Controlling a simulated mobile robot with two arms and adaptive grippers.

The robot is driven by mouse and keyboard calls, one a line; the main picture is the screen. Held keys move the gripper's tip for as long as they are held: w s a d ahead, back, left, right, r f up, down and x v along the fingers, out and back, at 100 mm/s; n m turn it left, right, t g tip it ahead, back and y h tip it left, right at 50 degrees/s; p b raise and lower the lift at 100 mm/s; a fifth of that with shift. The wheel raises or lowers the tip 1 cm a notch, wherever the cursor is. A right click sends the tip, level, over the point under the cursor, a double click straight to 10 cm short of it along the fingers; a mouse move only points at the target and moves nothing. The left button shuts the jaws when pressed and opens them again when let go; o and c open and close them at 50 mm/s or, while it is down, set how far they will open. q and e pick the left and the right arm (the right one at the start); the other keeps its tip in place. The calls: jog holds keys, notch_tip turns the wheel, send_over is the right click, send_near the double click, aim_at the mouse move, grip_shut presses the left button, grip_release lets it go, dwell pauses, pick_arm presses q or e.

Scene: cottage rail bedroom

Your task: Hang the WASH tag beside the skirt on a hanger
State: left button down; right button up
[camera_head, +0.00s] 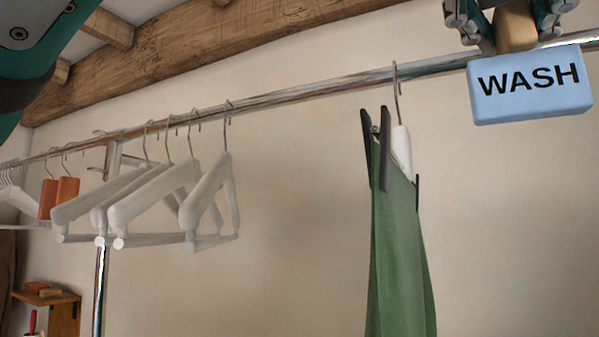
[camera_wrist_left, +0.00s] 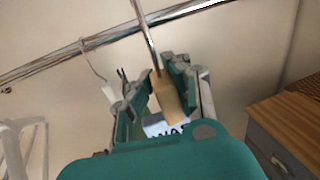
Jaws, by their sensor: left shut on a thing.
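The WASH tag (camera_head: 531,86) is a light blue block with black letters, at the right of the head view, just below the rail (camera_head: 290,96). My left gripper (camera_head: 514,22) is shut on the tag's tan upper piece. The wrist view also shows my left gripper (camera_wrist_left: 163,88) around this piece, with a metal hook (camera_wrist_left: 146,38) rising from it across the rail. Whether the hook rests on the rail I cannot tell. The green skirt (camera_head: 399,250) hangs from a clip hanger (camera_head: 397,85) to the left of the tag, apart from it. My right gripper is out of view.
Several white hangers (camera_head: 140,205) hang further left on the rail, with orange tags (camera_head: 67,190) beyond them. A wooden shelf (camera_head: 62,312) stands at lower left. A wooden-topped cabinet (camera_wrist_left: 290,112) is at the right of the wrist view. The rail is bare between the white hangers and skirt.

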pick_arm(q)
jog(key=w+d+f, duration=0.3)
jog(key=w+d, duration=0.4)
jog(key=w, duration=0.5)
jog(key=shift+w+d+f+b, duration=0.15)
jog(key=shift+d+f+b, duration=0.15)
jog(key=shift+f+b, duration=0.1)
dwell(1.2)
jog(key=shift+f, duration=0.2)
dwell(0.5)
jog(key=shift+d+f+b, duration=0.1)
jog(key=shift+f+b, duration=0.1)
jog(key=shift+b, duration=0.15)
jog(key=c, duration=1.2)
grip_release()
jog(key=shift+c, duration=0.2)
jog(key=shift+r, duration=0.1)
